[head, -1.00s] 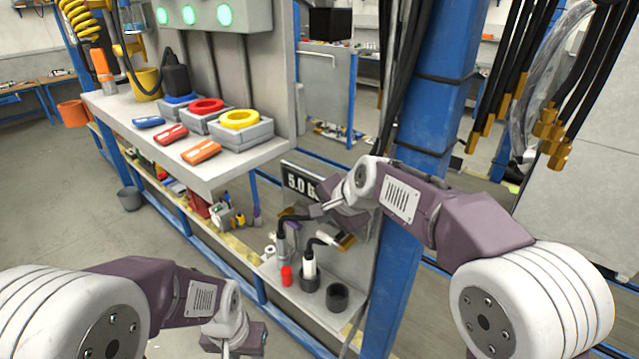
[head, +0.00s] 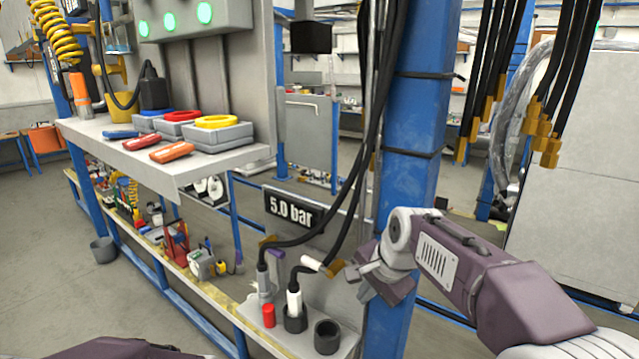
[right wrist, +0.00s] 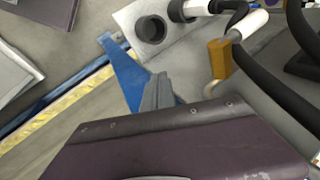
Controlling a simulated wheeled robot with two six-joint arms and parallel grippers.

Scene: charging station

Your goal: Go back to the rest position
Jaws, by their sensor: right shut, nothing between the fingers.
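My right gripper (head: 362,279) is shut and empty in the head view. It is in front of the blue post, just right of the small shelf with the hose ends. In the right wrist view its grey fingertips (right wrist: 158,92) are together with nothing between them. They appear over the blue frame and yellow-edged shelf. My left gripper is not in view. Only a dark purple part of my left arm shows at the bottom left edge of the head view.
A blue post (head: 405,170) stands close behind my right gripper. A "5.0 bar" sign (head: 292,211) hangs behind. Black hoses hang at the upper right.

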